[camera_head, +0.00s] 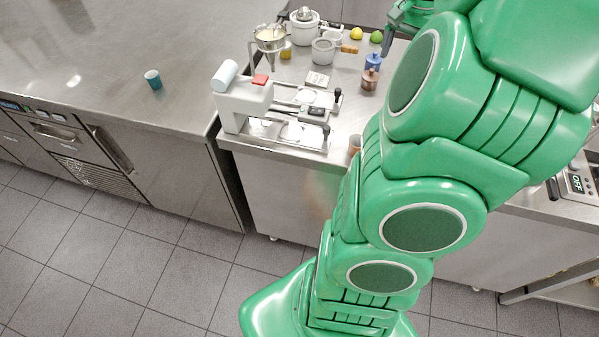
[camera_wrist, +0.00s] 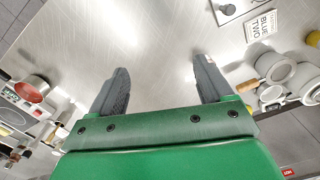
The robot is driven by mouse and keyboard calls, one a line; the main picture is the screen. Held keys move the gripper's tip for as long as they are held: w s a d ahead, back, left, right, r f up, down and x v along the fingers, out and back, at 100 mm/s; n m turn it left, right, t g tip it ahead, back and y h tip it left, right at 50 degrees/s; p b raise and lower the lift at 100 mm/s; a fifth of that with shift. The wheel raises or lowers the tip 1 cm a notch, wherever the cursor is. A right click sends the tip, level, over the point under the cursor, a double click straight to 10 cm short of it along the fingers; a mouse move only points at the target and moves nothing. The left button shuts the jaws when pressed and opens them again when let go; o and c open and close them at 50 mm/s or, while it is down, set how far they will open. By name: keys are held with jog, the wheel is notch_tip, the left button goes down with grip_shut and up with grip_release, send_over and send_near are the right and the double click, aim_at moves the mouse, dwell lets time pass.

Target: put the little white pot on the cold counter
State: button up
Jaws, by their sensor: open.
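A little white pot (camera_head: 323,50) with a short wooden handle stands on the middle steel counter. It also seems to show at the right of the wrist view (camera_wrist: 272,66), its handle toward my gripper. The cold counter (camera_head: 120,45) is the long steel counter at the left, with drawers and a control panel in its front. My gripper (camera_head: 390,42) is at the upper right of the middle counter, to the right of the pot and apart from it. In the wrist view my gripper (camera_wrist: 160,85) has its fingers wide apart, with nothing between them.
A teal cup (camera_head: 153,79) stands on the cold counter, with wide bare steel around it. A white slicer-like machine (camera_head: 242,105) stands at the middle counter's left. A white juicer-like thing (camera_head: 304,27), a blue pot (camera_head: 373,63) and a copper pot (camera_head: 369,80) stand near the white pot.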

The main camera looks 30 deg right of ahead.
jog(key=s+a+r+n, duration=0.15)
jog(key=a+n, duration=0.45)
jog(key=a, duration=1.6)
jog(key=s+a+f+n+g, duration=0.1)
jog(key=s+a+n, duration=0.3)
jog(key=s+a, duration=0.3)
jog(key=a, duration=0.2)
jog(key=shift+s+a, duration=0.15)
jog(key=shift+a, duration=0.15)
jog(key=shift+o, duration=0.2)
jog(key=s+a+f+n, duration=0.2)
jog(key=s+a, duration=0.3)
jog(key=s, duration=0.3)
jog(key=shift+s+f+n+g, duration=0.25)
jog(key=shift+n+g, duration=0.15)
jog(key=shift+n, duration=0.1)
jog(key=shift+r, duration=0.1)
